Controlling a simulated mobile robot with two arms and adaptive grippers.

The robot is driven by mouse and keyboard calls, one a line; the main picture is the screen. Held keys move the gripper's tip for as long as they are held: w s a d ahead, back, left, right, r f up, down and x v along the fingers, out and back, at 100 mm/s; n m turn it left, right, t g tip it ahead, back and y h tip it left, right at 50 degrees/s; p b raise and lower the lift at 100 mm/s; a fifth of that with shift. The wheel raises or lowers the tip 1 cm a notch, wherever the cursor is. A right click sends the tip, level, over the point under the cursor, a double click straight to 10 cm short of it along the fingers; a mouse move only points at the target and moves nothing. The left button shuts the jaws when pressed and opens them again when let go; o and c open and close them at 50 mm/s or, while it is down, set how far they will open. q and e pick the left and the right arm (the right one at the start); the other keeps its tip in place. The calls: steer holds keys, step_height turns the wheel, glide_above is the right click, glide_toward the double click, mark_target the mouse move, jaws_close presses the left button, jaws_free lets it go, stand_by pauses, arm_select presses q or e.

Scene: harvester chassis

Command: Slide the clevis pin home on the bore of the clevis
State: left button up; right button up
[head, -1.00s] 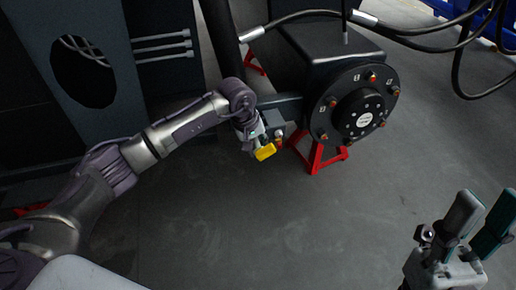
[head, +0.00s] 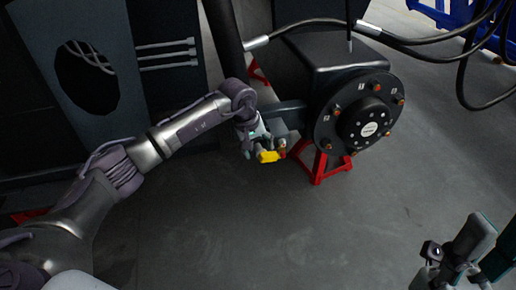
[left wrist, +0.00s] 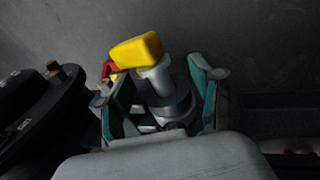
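The clevis pin has a yellow grip (head: 268,157), also seen in the left wrist view (left wrist: 136,50), and a pale metal shank (left wrist: 158,80). The shank runs down to a grey round collar (left wrist: 174,106) between my fingers. My left gripper (head: 257,143) is at the end of the dark bar beside the hub. In the left wrist view its fingers (left wrist: 162,95) stand apart, one each side of the pin, with gaps visible. The clevis is mostly hidden by my gripper; I cannot tell how deep the pin sits. My right gripper (head: 488,250) is open and empty at lower right.
A black wheel hub (head: 330,135) with orange-tipped studs stands right of my left gripper, with a red stand (head: 322,168) below. Black hoses (head: 420,38) cross the upper right. A dark panel (head: 70,30) stands at left. The middle floor is clear.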

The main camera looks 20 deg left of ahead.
arm_select(q)
steer(key=s+a+r, duration=0.2)
steer(key=s+a, duration=0.5)
steer(key=s, duration=0.4)
steer(key=shift+r, duration=0.4)
steer(key=shift+w, duration=0.1)
